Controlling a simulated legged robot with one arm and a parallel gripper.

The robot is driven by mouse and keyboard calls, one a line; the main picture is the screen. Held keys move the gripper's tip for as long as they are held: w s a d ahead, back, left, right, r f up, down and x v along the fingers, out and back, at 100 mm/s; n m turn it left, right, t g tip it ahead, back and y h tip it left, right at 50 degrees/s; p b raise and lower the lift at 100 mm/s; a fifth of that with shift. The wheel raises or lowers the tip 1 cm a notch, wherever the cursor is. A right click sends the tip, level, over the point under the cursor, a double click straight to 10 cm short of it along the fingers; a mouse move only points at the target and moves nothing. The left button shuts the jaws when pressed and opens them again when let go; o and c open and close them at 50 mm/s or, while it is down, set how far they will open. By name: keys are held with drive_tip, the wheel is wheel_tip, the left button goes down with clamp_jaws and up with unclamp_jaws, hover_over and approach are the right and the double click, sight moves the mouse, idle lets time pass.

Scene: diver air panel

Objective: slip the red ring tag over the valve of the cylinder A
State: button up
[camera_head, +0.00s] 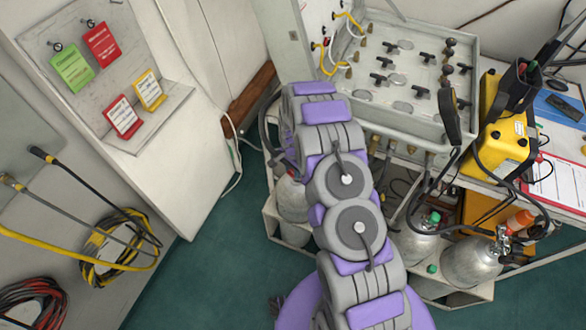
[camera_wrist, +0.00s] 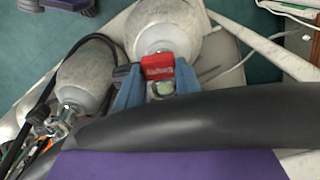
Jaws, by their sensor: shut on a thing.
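In the wrist view, my gripper (camera_wrist: 158,72) has two blue fingers closed on the red ring tag (camera_wrist: 157,66), which shows as a small red block with pale lettering. The tag is at the neck end of a pale grey cylinder (camera_wrist: 168,25). A small metal part, perhaps its valve, shows just below the tag. I cannot tell whether the ring is around the valve or only in front of it. No letter is readable on the cylinder.
A second cylinder (camera_wrist: 85,78) with a valve and black hose stands left in the wrist view. More cylinders (camera_head: 472,262) stand under the valve panel (camera_head: 392,75). Red cards (camera_head: 102,45), a green card (camera_head: 71,68) and a yellow card (camera_head: 149,90) are at the wall board.

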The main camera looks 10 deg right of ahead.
drive_tip(key=shift+a+f, duration=0.1)
drive_tip(key=shift+f, duration=1.05)
idle(1.1)
drive_tip(key=o, duration=1.1)
drive_tip(key=shift+r, duration=0.1)
wheel_tip(320, 180, up, 17)
drive_tip(key=p, duration=0.2)
drive_tip(key=shift+w+r, duration=0.1)
drive_tip(key=shift+r, duration=0.05)
